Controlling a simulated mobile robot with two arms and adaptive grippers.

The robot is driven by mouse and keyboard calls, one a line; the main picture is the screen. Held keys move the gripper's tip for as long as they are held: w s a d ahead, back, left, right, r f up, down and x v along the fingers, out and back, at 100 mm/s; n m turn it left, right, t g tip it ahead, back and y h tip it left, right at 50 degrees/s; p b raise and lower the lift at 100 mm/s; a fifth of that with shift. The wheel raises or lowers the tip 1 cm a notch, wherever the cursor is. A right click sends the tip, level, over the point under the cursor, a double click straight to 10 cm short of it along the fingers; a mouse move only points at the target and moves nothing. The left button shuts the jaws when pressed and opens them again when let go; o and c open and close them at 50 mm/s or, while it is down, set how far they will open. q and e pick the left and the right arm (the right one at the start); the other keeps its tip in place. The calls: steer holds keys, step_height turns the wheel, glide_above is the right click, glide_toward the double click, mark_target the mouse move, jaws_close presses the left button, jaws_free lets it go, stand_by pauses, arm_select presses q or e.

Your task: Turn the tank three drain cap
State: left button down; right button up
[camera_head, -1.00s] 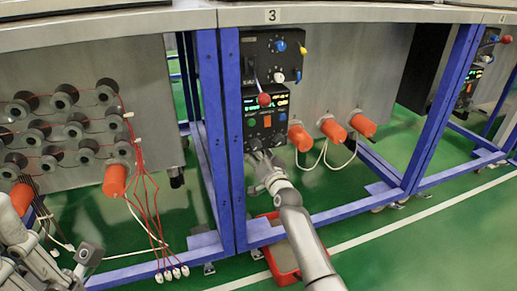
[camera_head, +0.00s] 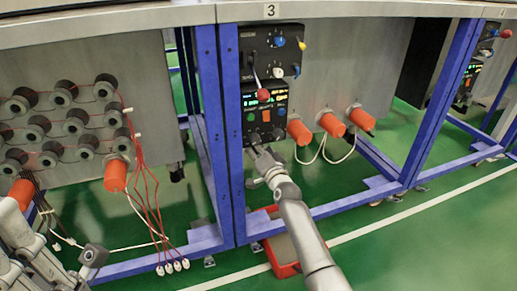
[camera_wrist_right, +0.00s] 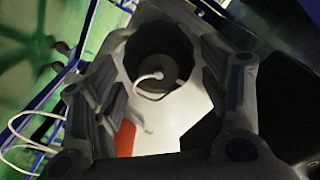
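The tank marked 3 (camera_head: 330,60) has a grey metal front behind blue frame posts. My right gripper (camera_head: 256,150) is just below the lower control box (camera_head: 265,110), left of the orange cylinders (camera_head: 299,131). In the right wrist view its fingers (camera_wrist_right: 160,95) are spread apart. A dark round part (camera_wrist_right: 160,65) with a white curved piece shows between and beyond them, with no clear contact. I cannot tell whether this part is the drain cap. My left gripper (camera_head: 92,256) hangs at the lower left, away from tank three; its finger state is unclear.
A red ball-topped lever (camera_head: 264,95) and the upper control box (camera_head: 272,50) are above my right gripper. White cables (camera_head: 325,152) loop under the orange cylinders. A red box (camera_head: 280,245) sits on the floor behind my right arm. Red wires hang from the left panel (camera_head: 85,100).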

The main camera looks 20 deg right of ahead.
stand_by(0.3)
steer(key=s, duration=1.2)
steer(key=shift+d, duration=0.2)
